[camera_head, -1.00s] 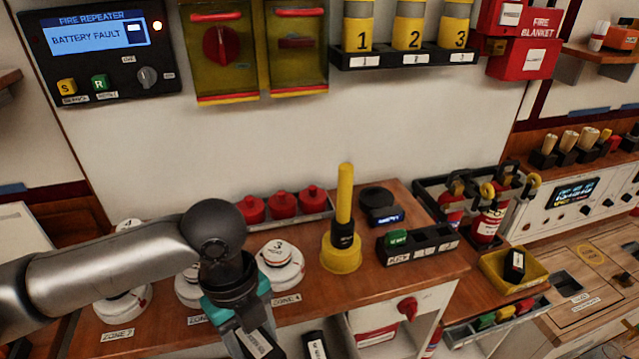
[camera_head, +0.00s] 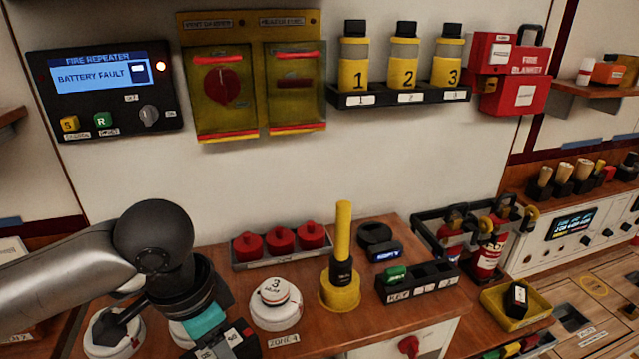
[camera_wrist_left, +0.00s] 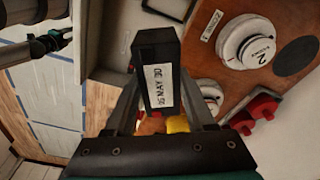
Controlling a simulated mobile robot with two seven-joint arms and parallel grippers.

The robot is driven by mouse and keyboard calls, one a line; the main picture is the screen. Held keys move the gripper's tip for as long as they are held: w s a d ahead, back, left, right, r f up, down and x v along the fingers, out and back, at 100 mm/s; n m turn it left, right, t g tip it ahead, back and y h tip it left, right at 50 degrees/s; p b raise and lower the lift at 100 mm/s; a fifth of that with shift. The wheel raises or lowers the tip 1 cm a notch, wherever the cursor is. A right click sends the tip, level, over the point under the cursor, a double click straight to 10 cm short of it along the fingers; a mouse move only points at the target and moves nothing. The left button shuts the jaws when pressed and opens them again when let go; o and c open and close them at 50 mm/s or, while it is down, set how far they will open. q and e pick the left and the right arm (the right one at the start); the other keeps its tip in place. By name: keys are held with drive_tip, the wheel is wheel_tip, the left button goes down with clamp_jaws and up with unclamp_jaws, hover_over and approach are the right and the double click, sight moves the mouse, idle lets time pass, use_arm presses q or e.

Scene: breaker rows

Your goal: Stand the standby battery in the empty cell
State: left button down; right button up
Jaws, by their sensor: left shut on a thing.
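My left gripper (camera_head: 222,340) is shut on a black battery (camera_head: 240,347) with a white label, low in the head view, in front of the round detectors. In the left wrist view the battery (camera_wrist_left: 158,75) sits between the two fingers, its dated label facing the camera. A fire repeater panel (camera_head: 105,90) on the wall reads BATTERY FAULT. Another black block with a white label (camera_head: 517,297) lies in a yellow tray at the right. I cannot make out the empty cell. What seems to be my right gripper (camera_wrist_left: 62,38) shows small at the left wrist view's upper left; its jaw state is unclear.
White detectors (camera_head: 275,305) stand on the wooden counter close to my left gripper. Behind them is a rack of red caps (camera_head: 280,242). A yellow-handled plunger-like tool (camera_head: 342,270) stands upright to the right, beside a black key rack (camera_head: 420,284).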

use_arm(q)
drive_tip(key=n, duration=0.1)
drive_tip(key=r+n, duration=0.1)
drive_tip(key=n, duration=0.1)
drive_tip(key=a+n, duration=0.1)
drive_tip(key=shift+w+r, duration=0.25)
drive_tip(key=shift+r, duration=0.15)
drive_tip(key=n, duration=0.1)
drive_tip(key=r+n, duration=0.1)
drive_tip(key=n, duration=0.1)
drive_tip(key=a+n+y, duration=0.1)
drive_tip(key=n, duration=0.1)
drive_tip(key=shift+w+r, duration=0.1)
drive_tip(key=shift+r, duration=0.25)
drive_tip(key=shift+t, duration=0.3)
